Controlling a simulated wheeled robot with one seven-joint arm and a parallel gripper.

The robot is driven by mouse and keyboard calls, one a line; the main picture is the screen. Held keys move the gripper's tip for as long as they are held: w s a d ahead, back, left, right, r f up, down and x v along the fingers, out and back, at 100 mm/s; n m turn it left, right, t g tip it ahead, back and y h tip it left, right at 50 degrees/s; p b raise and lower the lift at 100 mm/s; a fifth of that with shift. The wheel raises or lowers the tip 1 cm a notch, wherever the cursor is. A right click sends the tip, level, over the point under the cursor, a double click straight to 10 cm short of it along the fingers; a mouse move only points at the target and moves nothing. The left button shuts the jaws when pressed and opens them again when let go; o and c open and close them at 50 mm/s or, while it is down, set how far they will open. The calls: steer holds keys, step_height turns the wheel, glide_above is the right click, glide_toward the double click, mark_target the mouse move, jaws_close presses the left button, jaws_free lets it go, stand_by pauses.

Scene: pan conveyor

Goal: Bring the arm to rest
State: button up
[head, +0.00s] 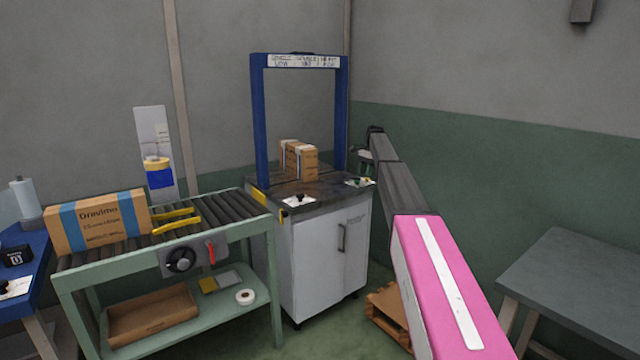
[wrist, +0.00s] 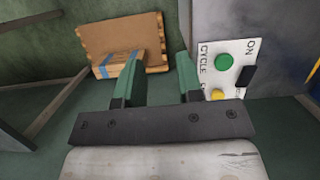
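My arm, pink and dark grey, reaches from the bottom right of the head view up to the right of the blue frame (head: 258,125). My gripper is small and partly hidden at its far end there. In the wrist view my gripper (wrist: 159,66) has two green fingers apart with nothing between them. Right of the fingers is a white panel (wrist: 208,55) marked CYCLE and ON, with a green button (wrist: 224,61), a yellow button (wrist: 216,94) and a black switch (wrist: 246,75). I cannot tell if the right finger touches the panel.
A white cabinet (head: 318,255) with a dark top carries a brown carton (head: 299,160). Left of it stands a roller conveyor (head: 232,208) with a blue-taped box (head: 97,224). A grey table (head: 575,280) is at right. A wooden pallet (head: 383,305) lies on the floor.

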steer(key=s+a+f+n, duration=0.1)
steer(key=s+f+n, duration=0.1)
steer(key=s+f, duration=1.05)
steer(key=s+f+n, duration=0.2)
steer(key=s+f, duration=0.3)
steer(key=s, duration=0.9)
steer(key=s+f+n+t+h, duration=0.1)
steer(key=s+f+n, duration=0.2)
steer(key=s, duration=1.2)
steer(key=s+f+n+h, duration=0.1)
steer(key=s+f+n, duration=0.2)
steer(key=s+f, duration=0.6)
steer(key=s+a, duration=0.1)
steer(key=s, duration=0.5)
steer(key=shift+f+t, duration=0.2)
steer(key=shift+t, duration=0.2)
